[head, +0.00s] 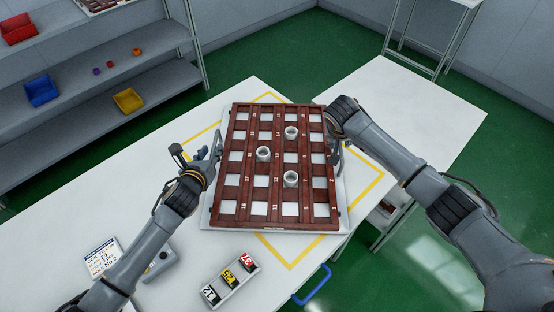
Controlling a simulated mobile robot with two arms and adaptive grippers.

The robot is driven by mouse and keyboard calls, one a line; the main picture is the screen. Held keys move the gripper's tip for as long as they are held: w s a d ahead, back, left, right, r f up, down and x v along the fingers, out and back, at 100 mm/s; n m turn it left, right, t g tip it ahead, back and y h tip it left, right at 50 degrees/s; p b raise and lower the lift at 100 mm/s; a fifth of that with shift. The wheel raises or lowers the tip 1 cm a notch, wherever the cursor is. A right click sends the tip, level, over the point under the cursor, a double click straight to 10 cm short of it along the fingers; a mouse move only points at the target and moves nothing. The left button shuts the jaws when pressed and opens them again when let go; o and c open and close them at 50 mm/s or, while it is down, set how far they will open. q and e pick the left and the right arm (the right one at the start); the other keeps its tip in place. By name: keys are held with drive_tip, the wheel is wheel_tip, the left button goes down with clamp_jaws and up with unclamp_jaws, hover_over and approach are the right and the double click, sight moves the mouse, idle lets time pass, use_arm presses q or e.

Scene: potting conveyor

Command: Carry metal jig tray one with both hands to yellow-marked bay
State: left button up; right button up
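The jig tray (245,180) is a dark red-brown numbered grid with pale square openings and a light metal rim. It lies over the yellow-marked bay (372,189) on the white table, with yellow line showing around it. Three pale round cups (291,132) sit on the grid. My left gripper (198,149) is at the tray's left edge, its fingers spread apart, one close beside the edge. My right gripper (336,155) is at the tray's right edge, mostly hidden by its own wrist; I cannot tell its finger state.
A number block (230,279), a grey device (160,264) and a label card (103,257) are at the table's front. A blue handle (312,286) juts from the front edge. Shelves with bins (128,100) stand at the back left.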

drive_tip(key=shift+r, duration=0.15)
use_arm(q)
drive_tip(key=v, duration=0.9)
use_arm(e)
drive_tip(key=v, duration=1.2)
use_arm(q)
drive_tip(key=shift+s, duration=0.2)
use_arm(e)
drive_tip(key=shift+s, duration=0.1)
